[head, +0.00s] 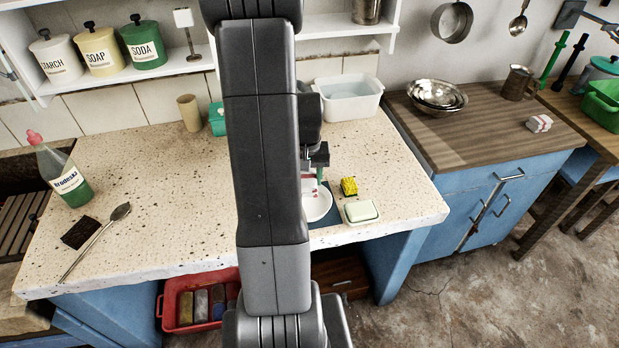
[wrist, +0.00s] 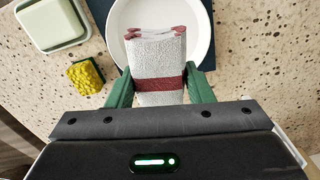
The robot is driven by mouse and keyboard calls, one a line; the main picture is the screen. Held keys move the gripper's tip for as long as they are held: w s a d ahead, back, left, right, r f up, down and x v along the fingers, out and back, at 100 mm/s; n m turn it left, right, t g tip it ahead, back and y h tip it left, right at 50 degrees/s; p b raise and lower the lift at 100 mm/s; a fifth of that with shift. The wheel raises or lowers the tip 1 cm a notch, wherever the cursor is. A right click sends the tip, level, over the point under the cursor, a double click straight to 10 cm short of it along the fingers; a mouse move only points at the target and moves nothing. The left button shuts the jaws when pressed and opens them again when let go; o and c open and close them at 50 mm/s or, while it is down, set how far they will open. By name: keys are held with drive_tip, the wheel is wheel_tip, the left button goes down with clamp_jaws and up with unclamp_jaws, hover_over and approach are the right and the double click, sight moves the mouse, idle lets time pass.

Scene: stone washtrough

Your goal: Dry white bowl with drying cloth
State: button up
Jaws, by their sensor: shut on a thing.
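The white bowl (head: 316,208) stands on the speckled stone counter, partly hidden by my arm in the head view. It also shows in the wrist view (wrist: 201,40), with its inside facing up. My gripper (wrist: 160,90) is shut on the drying cloth (wrist: 158,66), a folded whitish cloth with dark red bands. The cloth is held over the near part of the bowl and covers some of it. I cannot tell whether the cloth touches the bowl. In the head view my gripper (head: 317,175) is mostly hidden by my arm.
A yellow sponge (head: 349,186) and a soap dish (head: 361,211) lie right of the bowl. A white basin (head: 350,98) stands behind. A green bottle (head: 64,178) stands at the left. The counter's left middle is clear.

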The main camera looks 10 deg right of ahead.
drive_tip(key=shift+r+p, duration=0.7)
drive_tip(key=shift+r, duration=0.55)
